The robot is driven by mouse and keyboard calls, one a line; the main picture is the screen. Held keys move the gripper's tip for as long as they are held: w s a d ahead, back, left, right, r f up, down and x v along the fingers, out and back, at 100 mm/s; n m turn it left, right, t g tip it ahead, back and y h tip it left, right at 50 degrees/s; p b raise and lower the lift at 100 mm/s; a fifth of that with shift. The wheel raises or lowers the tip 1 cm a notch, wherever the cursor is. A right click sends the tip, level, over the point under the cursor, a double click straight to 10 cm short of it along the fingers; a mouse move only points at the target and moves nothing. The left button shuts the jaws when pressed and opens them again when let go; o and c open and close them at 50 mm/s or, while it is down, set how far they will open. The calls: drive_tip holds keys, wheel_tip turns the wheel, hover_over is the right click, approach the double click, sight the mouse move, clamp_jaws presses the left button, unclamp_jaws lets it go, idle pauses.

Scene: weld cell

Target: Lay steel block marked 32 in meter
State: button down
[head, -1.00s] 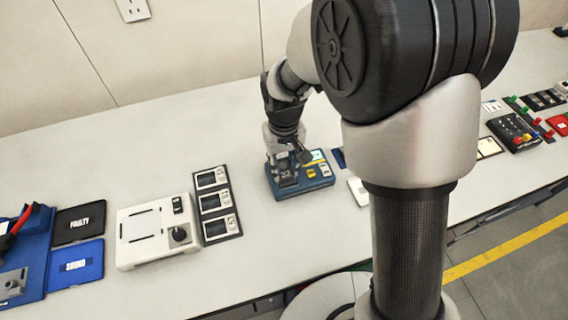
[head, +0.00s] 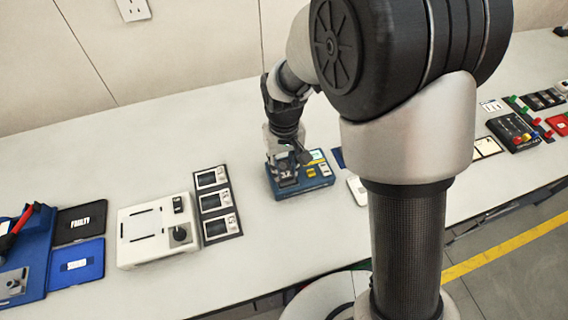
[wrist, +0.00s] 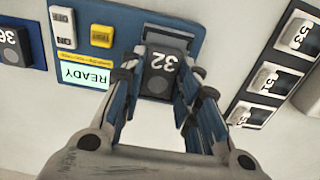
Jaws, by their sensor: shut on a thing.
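The steel block marked 32 (wrist: 167,62) is dark, with its white number upside down in the wrist view. My gripper (wrist: 160,76) is shut on it, one finger on each side. The meter (wrist: 126,28) is a blue box with a lit READY display (wrist: 86,75) and a yellow button (wrist: 102,36). The block is over the meter's grey recess (wrist: 172,34); whether it touches the bottom, I cannot tell. In the head view the block (head: 288,175) is at the left part of the meter (head: 318,184), below my gripper (head: 283,160).
Left of the meter in the head view are a dark rack (head: 221,229) of white-framed tiles, a white device with a knob (head: 150,232), a black FAULTY tray (head: 80,222) and a blue tray (head: 76,264). Another block, marked 36 (wrist: 14,46), lies beyond the meter in the wrist view.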

drive_tip(key=c, duration=1.1)
unclamp_jaws()
drive_tip(key=shift+r+p, duration=2.85)
drive_tip(key=shift+r, duration=0.65)
